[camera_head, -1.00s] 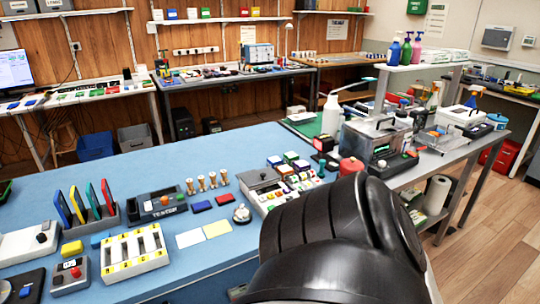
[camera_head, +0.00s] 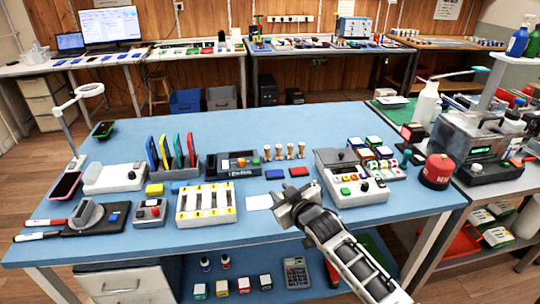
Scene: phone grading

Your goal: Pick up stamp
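Several wooden-handled stamps (camera_head: 290,151) stand upright in a row on the blue table, behind a blue pad (camera_head: 275,174) and a red pad (camera_head: 299,172). My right gripper (camera_head: 290,200) is over the table's front part, nearer to me than the stamps and apart from them. I see no stamp in it, but its fingertips are too unclear to tell whether they are open. It hides part of the table around a white card (camera_head: 259,202). My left gripper is out of view.
A dark tester box (camera_head: 232,165) stands left of the stamps, and a grey device with coloured buttons (camera_head: 347,181) stands to the right. A white slotted tray (camera_head: 206,205) is at the front. The blue table's (camera_head: 290,120) back middle is clear.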

